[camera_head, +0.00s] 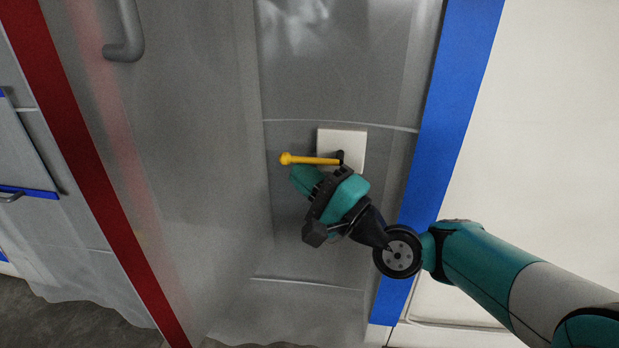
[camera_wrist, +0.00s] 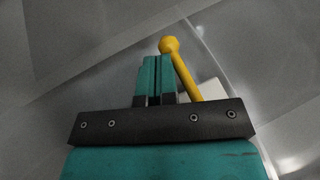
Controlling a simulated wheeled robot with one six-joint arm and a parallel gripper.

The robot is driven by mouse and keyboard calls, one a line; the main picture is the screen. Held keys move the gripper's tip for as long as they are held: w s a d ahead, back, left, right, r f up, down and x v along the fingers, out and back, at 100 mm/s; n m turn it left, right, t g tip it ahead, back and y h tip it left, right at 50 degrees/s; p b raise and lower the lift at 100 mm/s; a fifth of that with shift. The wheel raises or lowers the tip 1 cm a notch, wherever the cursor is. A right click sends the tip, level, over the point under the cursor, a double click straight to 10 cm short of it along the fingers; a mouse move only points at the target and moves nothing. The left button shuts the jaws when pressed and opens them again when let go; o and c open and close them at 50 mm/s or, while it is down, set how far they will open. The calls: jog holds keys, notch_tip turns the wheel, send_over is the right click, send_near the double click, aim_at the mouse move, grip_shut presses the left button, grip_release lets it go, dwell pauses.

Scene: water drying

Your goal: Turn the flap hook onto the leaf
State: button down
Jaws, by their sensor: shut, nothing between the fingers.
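The flap hook (camera_head: 312,160) is a yellow rod with a round knob at its left end. It lies nearly level, its dark pivot on a white plate (camera_head: 354,137) on the grey translucent panel. The leaf seems to be the grey panel (camera_head: 190,130) with a red edge at the left; the knob's contact with it cannot be told. My gripper (camera_head: 297,178) is shut and empty, its fingertips just below the rod near the knob. In the wrist view, the shut fingertips (camera_wrist: 155,75) are close beside the yellow hook (camera_wrist: 184,75), on its left; touching cannot be told.
A grey handle (camera_head: 125,35) is on the panel at upper left. A blue strip (camera_head: 445,130) runs down the right side, with a white wall (camera_head: 545,130) beyond. Grey drawer-like fronts (camera_head: 25,150) stand at far left, above a dark floor (camera_head: 65,322).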

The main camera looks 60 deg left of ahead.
jog(key=w+d+f+b, duration=0.2)
jog(key=d+f+b, duration=0.6)
jog(key=b, duration=0.6)
jog(key=shift+w+d, duration=0.35)
jog(key=shift+d, duration=0.25)
jog(key=shift+r, duration=0.1)
